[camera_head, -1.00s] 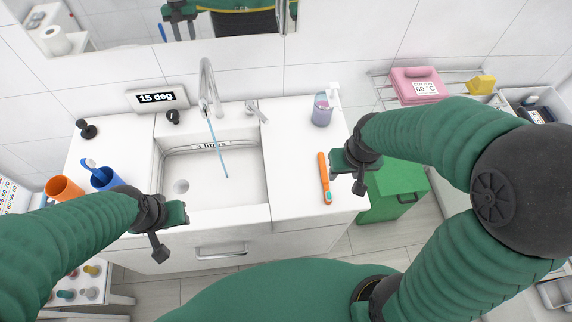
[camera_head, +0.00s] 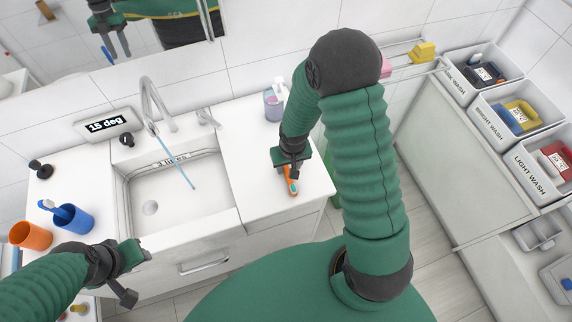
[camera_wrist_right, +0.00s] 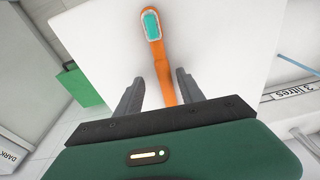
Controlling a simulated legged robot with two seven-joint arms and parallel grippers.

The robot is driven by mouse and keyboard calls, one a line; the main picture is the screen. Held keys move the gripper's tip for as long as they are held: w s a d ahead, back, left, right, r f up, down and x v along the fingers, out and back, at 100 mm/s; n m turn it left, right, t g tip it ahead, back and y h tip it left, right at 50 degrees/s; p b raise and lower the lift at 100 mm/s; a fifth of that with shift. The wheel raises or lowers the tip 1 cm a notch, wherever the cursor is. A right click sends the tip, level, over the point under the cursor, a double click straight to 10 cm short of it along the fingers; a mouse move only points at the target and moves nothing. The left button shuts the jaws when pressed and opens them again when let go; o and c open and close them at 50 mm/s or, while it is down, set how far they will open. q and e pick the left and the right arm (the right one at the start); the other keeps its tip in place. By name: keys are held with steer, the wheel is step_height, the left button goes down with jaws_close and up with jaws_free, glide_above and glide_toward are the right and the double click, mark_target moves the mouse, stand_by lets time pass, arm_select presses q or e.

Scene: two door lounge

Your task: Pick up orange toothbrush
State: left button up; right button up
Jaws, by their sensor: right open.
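The orange toothbrush (camera_head: 291,184) lies on the white counter (camera_head: 262,201) to the right of the sink. Its upper part in the head view is hidden by my right gripper (camera_head: 290,166). In the right wrist view, the toothbrush (camera_wrist_right: 163,62) runs between the two open fingers of the right gripper (camera_wrist_right: 157,90), with its teal bristle head beyond the fingertips. No finger clearly touches it. My left gripper (camera_head: 138,254) is over the front edge of the counter, left of the drawer handle, away from the toothbrush; its jaws are too small to judge.
The sink (camera_head: 180,195) with running water is left of the toothbrush. A soap bottle (camera_head: 273,103) stands behind my right gripper. Blue (camera_head: 75,218) and orange (camera_head: 31,236) cups stand at left. Wash bins (camera_head: 503,118) are at right.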

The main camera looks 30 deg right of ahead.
steer(key=shift+w+d+f, duration=0.15)
steer(key=shift+d+f, duration=0.05)
steer(key=shift+f, duration=0.25)
steer(key=shift+a+r, duration=0.1)
steer(key=shift+a, duration=0.25)
steer(key=shift+a+r, duration=0.1)
steer(key=shift+a, duration=0.4)
steer(key=c, duration=0.4)
steer(key=shift+a, duration=0.1)
steer(key=c, duration=0.3)
steer(key=shift+c, duration=1.1)
steer(key=shift+d, duration=0.6)
jaws_close()
